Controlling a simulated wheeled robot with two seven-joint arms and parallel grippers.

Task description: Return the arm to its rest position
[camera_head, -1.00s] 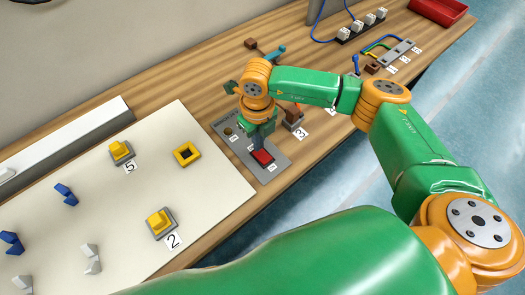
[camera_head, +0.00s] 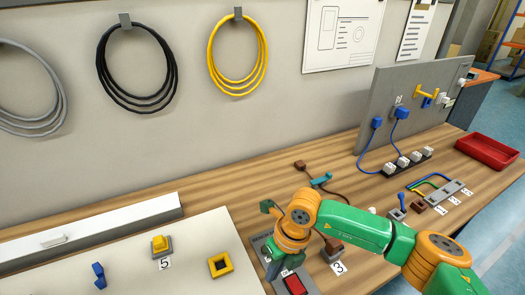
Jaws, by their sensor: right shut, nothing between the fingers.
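My right arm comes in from the lower right, a green and orange arm bent over the workbench. Its gripper (camera_head: 273,268) points down over a grey panel (camera_head: 309,274), close to a red button (camera_head: 296,284). The fingers are small and partly hidden by the wrist; they are shut and hold nothing. I cannot tell whether they touch the panel. My left gripper is not in view.
A white board (camera_head: 205,240) with yellow blocks lies to the left. A brown-and-grey fixture marked 3 (camera_head: 333,251) stands just right of the wrist. A power strip (camera_head: 408,161), an upright grey board (camera_head: 380,95) and a red tray (camera_head: 487,151) are farther right.

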